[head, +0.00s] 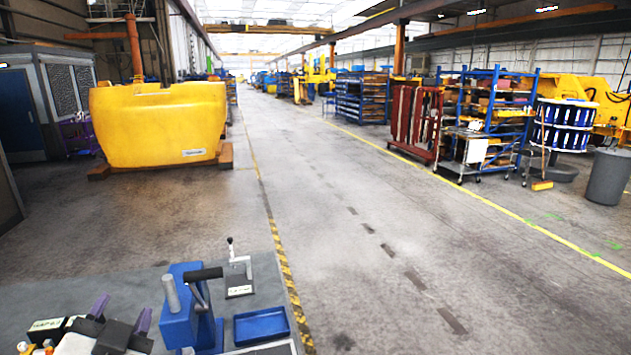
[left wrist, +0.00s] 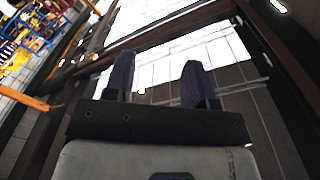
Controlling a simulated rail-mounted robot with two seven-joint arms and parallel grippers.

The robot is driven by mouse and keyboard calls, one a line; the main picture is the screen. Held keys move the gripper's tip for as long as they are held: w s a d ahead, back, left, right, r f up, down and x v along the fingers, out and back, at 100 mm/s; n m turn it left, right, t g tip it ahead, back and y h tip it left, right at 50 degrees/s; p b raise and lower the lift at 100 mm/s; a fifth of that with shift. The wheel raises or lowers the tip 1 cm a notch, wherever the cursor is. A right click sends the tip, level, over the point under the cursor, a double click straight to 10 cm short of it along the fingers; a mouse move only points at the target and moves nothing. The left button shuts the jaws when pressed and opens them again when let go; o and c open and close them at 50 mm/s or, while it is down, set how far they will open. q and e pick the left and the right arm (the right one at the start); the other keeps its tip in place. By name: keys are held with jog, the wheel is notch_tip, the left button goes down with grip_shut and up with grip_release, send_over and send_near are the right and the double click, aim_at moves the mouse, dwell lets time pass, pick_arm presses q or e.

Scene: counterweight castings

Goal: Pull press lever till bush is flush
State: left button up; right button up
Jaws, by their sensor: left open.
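A blue press (head: 179,328) stands on the grey bench in the lower part of the head view. Its lever (head: 204,273) has a black grip and sits near the top, beside a grey upright cylinder. I cannot make out the bush. My left gripper (head: 121,311), with purple fingers, is at the lower left, left of the press and apart from the lever. In the left wrist view the left gripper (left wrist: 157,82) is open, with nothing between its fingers, which point up toward the roof. My right gripper is not in view.
A small hand clamp (head: 239,287) with a dark knob stands behind the press. A blue tray (head: 262,338) lies right of the press, near the bench's right edge. Beyond are open floor, a yellow casting (head: 158,125) and blue racks (head: 361,98).

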pick_arm(q)
jog(key=s+d+f+n+g+h, duration=0.15)
jog(key=s+f+g, duration=0.3)
jog(key=f, duration=0.95)
jog(key=s+d+f+g+h, duration=0.2)
jog(key=s+f+g+h, duration=0.3)
jog(key=f, duration=1)
jog(key=s+d+f+n+g+y, duration=0.1)
jog(key=s+f+g, duration=0.1)
jog(key=s+f, duration=0.7)
jog(key=s+d+f+g+y, duration=0.1)
jog(key=s+f+g, duration=0.2)
jog(key=s+f, duration=0.55)
jog(key=w+p+v, duration=0.2)
jog(key=p+v, duration=0.8)
jog(key=v, duration=0.1)
jog(key=w+r+p+v, duration=0.1)
jog(key=w+p+v, duration=0.1)
jog(key=p+v, duration=0.8)
jog(key=shift+s+a+r, duration=0.15)
jog(key=shift+a+r, duration=0.2)
jog(key=shift+r, duration=0.35)
jog(key=shift+h, duration=0.25)
jog(key=shift+f, duration=0.1)
